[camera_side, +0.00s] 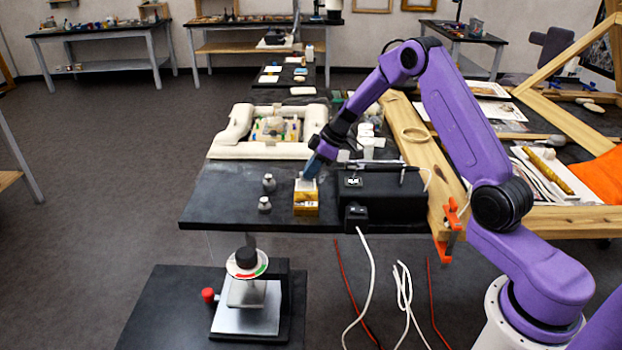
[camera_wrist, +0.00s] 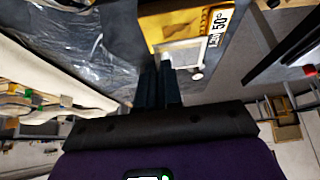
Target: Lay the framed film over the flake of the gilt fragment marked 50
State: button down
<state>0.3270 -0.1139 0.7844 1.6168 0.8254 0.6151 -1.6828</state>
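A small pale framed piece, which looks like the framed film (camera_side: 306,185), is at the top of a yellow block (camera_side: 306,208) near the table's front edge. In the wrist view the pale frame (camera_wrist: 185,52) lies against the yellow block (camera_wrist: 175,27), whose label reads about "50°". My gripper (camera_side: 313,168) points down at the frame. In the wrist view its fingers (camera_wrist: 158,72) are close together at the frame's near edge; whether they pinch it is unclear.
A black box (camera_side: 385,195) with cables stands right of the yellow block. Two small grey weights (camera_side: 265,203) stand to its left. A wooden beam (camera_side: 425,160) runs along the right. The dark table (camera_side: 225,198) is clear at front left.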

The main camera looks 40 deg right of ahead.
aim_at(306, 182)
jog(key=shift+f, duration=1.45)
jog(key=shift+f, duration=0.1)
jog(key=c, duration=1.3)
grip_release()
jog(key=shift+f, duration=0.1)
